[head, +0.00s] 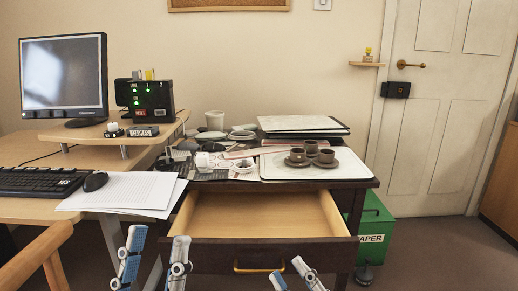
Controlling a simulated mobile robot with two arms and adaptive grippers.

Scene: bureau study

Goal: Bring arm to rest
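My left gripper (158,236) is at the bottom of the head view, in front of the desk and left of the open drawer. Its two fingers are apart with nothing between them. My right gripper (287,267) is at the bottom edge, in front of the drawer front and just right of its brass handle (258,267). Its fingertips are apart with nothing seen between them; the rest is cut off by the frame. The drawer (258,215) is pulled out, and its visible inside is empty. Both arms are mostly out of view.
The dark desk holds a tray (345,165) with brown cups, folders (300,124), dishes and a white cup (215,120). Left are a monitor (63,76), keyboard (40,182), mouse (95,181) and papers (125,190). A green bin (372,228) stands right; floor beyond is clear.

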